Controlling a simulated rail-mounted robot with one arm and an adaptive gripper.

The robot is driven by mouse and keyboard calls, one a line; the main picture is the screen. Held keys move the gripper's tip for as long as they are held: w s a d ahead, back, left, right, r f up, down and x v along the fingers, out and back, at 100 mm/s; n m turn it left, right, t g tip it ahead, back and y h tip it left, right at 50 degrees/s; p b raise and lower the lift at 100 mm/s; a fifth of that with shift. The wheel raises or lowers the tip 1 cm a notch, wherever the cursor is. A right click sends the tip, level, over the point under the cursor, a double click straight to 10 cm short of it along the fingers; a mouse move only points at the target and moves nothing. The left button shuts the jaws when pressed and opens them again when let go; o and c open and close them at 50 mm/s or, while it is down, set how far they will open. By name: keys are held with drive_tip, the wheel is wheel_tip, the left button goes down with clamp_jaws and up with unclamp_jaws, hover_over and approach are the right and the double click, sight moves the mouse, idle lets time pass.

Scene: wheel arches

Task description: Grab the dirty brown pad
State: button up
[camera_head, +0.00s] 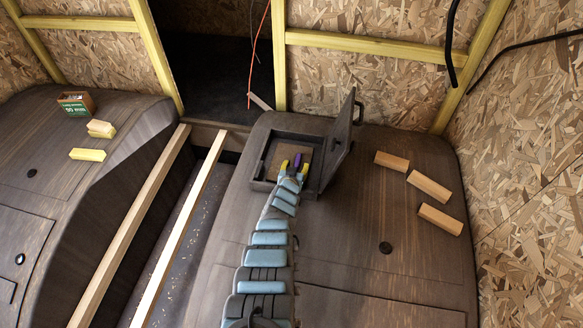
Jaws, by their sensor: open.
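A brown pad (285,153) lies in an open dark box (257,186) set into the right-hand wheel arch. It is flat and lighter than the box walls. My gripper (295,164) reaches into the box from the near side, with its yellow fingertips over the near part of the pad. The gripper is open. A small purple thing (298,159) shows between the fingertips; I cannot tell what it is. The gripper hides part of the pad, and I cannot tell whether the fingers touch it.
The box's lid (341,143) stands open on the right side. Several wooden blocks (440,220) lie right of it. The left arch (60,165) carries a small carton (75,103) and more blocks. Two long wooden beams (135,220) run between the arches. A dark cable hangs at upper right.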

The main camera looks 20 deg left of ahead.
sight(296, 160)
drive_tip(key=shift+c, duration=0.2)
clamp_jaws()
drive_tip(key=shift+r, duration=0.1)
wheel_tip(296, 160, up, 4)
drive_tip(key=p, duration=0.4)
drive_tip(key=s+r+p, duration=0.1)
drive_tip(key=p, duration=0.2)
drive_tip(key=s+r+p, duration=0.1)
drive_tip(key=r+p, duration=0.1)
drive_tip(key=p, duration=0.1)
drive_tip(key=shift+s+d+p, duration=0.3)
drive_tip(key=shift+d+p, duration=0.05)
drive_tip(key=shift+p, duration=0.05)
drive_tip(key=d+r+p+v, duration=0.1)
drive_tip(key=p+v, duration=0.9)
drive_tip(key=v, duration=0.2)
